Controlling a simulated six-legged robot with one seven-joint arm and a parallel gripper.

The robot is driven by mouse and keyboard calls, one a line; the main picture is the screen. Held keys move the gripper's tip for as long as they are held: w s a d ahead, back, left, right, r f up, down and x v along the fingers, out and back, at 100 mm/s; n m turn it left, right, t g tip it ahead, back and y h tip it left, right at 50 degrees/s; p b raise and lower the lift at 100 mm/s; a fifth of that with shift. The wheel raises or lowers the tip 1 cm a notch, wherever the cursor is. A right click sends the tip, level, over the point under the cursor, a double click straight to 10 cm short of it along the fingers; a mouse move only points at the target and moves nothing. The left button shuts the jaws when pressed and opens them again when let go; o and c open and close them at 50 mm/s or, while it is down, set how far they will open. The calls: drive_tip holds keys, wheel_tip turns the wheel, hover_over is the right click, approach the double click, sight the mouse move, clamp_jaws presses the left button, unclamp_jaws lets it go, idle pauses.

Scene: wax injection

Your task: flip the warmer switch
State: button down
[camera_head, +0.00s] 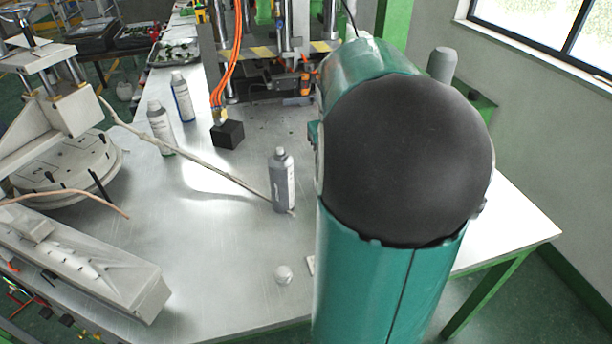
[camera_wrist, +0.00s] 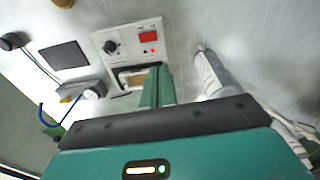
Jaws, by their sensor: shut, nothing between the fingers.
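In the wrist view, a pale control panel (camera_wrist: 132,42) carries a black knob (camera_wrist: 111,47), a red display (camera_wrist: 149,37) and a small red light below it. Which part is the warmer switch is too small to tell. My gripper (camera_wrist: 157,84) is shut and empty, with its teal fingers just below the panel in the picture. The fingers partly cover a framed opening (camera_wrist: 130,78) under the panel. In the head view my arm blocks the right middle, and neither the panel nor my gripper shows.
A grey bottle (camera_head: 282,182) stands on the metal table (camera_head: 220,255), left of my arm. Two more bottles (camera_head: 161,127) stand farther back. A white machine (camera_head: 85,265) fills the left front.

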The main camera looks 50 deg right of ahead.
drive_tip(key=shift+m, duration=0.3)
drive_tip(key=d, duration=0.1)
drive_tip(key=s+d, duration=0.1)
drive_tip(key=s+d+f, duration=0.1)
drive_tip(key=d, duration=0.1)
drive_tip(key=shift+f, duration=0.1)
wheel_tip(320, 180, down, 14)
idle(0.3)
drive_tip(key=shift+d, duration=0.1)
drive_tip(key=shift+s+f+y, duration=0.15)
drive_tip(key=shift+f+y, duration=0.1)
drive_tip(key=shift+y, duration=0.35)
